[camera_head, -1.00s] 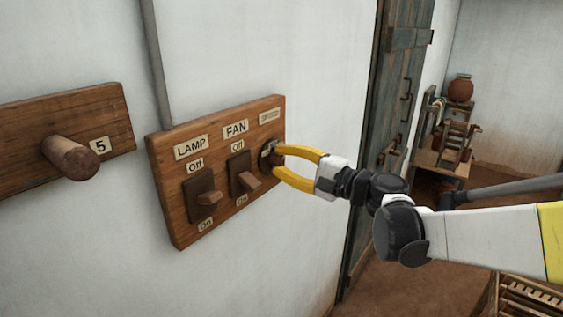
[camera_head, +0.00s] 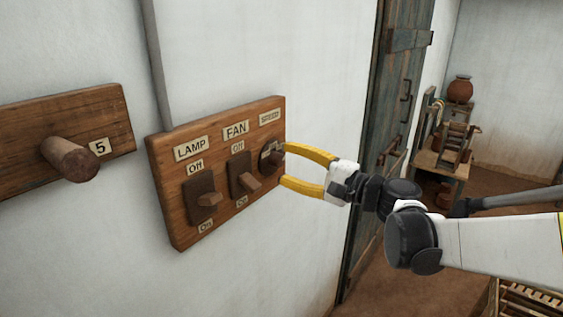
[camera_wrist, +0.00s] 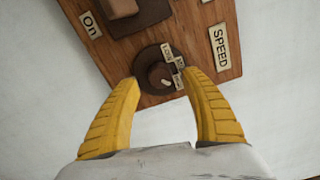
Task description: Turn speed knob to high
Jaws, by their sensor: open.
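In the head view the knob (camera_head: 271,158) is at the board's right end. My gripper (camera_head: 283,164) has yellow fingers and is open and empty. Its fingertips (camera_wrist: 160,84) are apart on either side of the knob's near edge in the wrist view. I cannot tell whether they touch it.
The LAMP switch (camera_head: 207,199) and FAN switch (camera_head: 248,182) are left of the knob on the same board. A wooden peg (camera_head: 70,158) on a board marked 5 is farther left. A dark door (camera_head: 395,110) stands right of the wall.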

